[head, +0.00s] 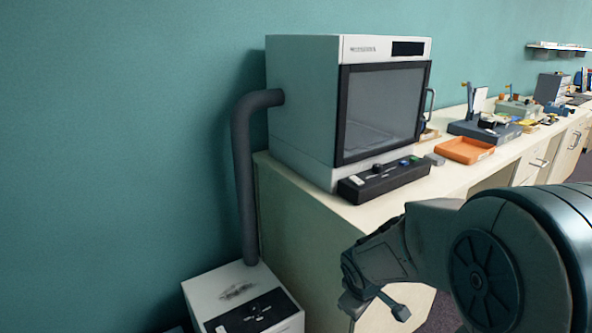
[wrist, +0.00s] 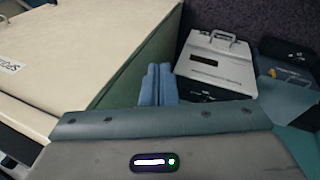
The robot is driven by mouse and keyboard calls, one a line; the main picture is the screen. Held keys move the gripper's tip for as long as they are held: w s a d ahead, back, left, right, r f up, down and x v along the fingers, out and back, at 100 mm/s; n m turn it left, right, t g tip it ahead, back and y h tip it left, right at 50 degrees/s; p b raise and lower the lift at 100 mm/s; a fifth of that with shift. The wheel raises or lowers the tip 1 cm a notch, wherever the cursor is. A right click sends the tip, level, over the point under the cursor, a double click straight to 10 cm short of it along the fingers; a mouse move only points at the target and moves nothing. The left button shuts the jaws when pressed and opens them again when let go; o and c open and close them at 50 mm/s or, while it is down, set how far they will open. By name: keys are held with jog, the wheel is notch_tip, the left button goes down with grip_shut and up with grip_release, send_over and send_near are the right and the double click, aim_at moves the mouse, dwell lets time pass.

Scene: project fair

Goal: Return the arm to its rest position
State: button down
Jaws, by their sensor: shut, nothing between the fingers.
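My gripper (wrist: 159,69) shows in the wrist view with its two blue-grey fingers side by side and touching. It is shut, with nothing between the fingers. In the head view my arm comes in from the lower right, bent, in front of the bench. Its gripper end (head: 352,303) hangs low beside the bench front, and the fingers are hard to make out there. In the wrist view the fingers are beside the bench's green side panel (wrist: 150,62).
The cream bench (head: 300,192) carries a glass-fronted cabinet (head: 300,98), a black control strip (head: 385,182) and an orange tray (head: 464,150). A dark hose (head: 243,180) runs to a floor unit (head: 215,290). A white handled case (wrist: 217,66) stands near the fingers.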

jog(key=s+r+m+y+p, duration=0.1)
jog(key=s+r+m+p, duration=0.3)
jog(key=s+r, duration=0.4)
jog(key=s+r+m+g+p, duration=0.1)
jog(key=s+r+m+p, duration=0.4)
jog(key=r, duration=0.8)
jog(key=s+p, duration=0.1)
jog(key=s, duration=0.2)
jog(key=shift+y, duration=0.4)
jog(key=shift+d+r, duration=0.1)
